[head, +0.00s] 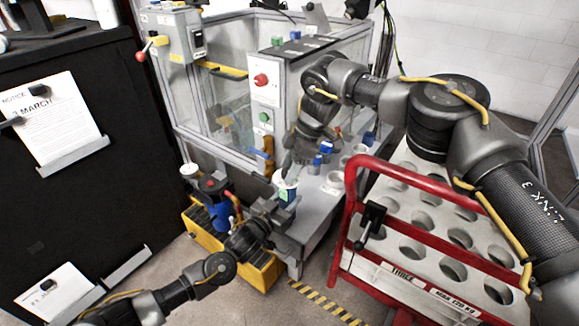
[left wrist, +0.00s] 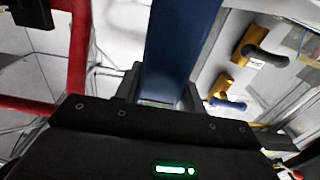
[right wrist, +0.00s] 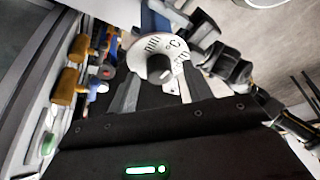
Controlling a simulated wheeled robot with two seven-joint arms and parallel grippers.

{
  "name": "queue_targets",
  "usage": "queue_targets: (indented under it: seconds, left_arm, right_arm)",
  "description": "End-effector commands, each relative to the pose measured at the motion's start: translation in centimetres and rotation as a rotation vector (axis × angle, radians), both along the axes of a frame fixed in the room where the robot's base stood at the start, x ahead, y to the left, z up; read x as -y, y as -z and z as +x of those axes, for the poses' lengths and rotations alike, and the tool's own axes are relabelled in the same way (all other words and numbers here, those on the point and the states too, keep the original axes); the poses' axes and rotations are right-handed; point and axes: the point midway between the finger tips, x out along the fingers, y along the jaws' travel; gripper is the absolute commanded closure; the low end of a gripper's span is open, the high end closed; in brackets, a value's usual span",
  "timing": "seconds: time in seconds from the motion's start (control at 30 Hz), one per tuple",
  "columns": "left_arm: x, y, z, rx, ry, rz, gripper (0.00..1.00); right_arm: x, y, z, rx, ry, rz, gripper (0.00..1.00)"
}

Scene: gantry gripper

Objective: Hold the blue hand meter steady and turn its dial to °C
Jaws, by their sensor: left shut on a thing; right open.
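The blue hand meter (head: 287,191) is upright at the front corner of the grey bench, in my left gripper (head: 284,208). In the left wrist view its blue body (left wrist: 178,48) stands between the closed fingers. The right wrist view shows its white dial face (right wrist: 140,52) with printed marks, °C among them, and a black knob (right wrist: 159,68) in the middle. Which mark the knob points to I cannot tell. My right gripper (right wrist: 158,88) is open, its fingers on either side of the knob; I cannot tell whether they touch it. In the head view it is above the meter.
A red-railed cart (head: 350,215) with a holed top stands to the right. A yellow crate (head: 262,277) with tools is below the bench's left end. The glazed enclosure (head: 215,110) stands behind, with small blue and orange items at its front. A black cabinet (head: 90,190) is on the left.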

Motion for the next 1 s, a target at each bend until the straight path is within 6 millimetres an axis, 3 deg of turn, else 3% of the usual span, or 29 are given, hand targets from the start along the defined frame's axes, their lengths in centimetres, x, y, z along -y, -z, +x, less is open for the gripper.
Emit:
queue_targets:
  seconds: [0.27, 0.7, 1.0]
  left_arm:
    - [0.0, 0.0, 0.0, 0.0, -0.001, 0.001, 0.95]
    - [0.0, 0.0, 0.0, 0.0, 0.0, 0.001, 0.95]
    - [0.0, 0.0, 0.0, 0.001, 0.0, 0.001, 0.95]
  right_arm:
    - [0.4, -1.2, 0.2, 0.003, 0.0, 0.001, 0.5]
    - [3.7, -9.0, 0.7, 0.003, 0.001, -0.001, 0.5]
    - [4.5, -11.1, 0.7, 0.0, 0.0, 0.0, 0.5]
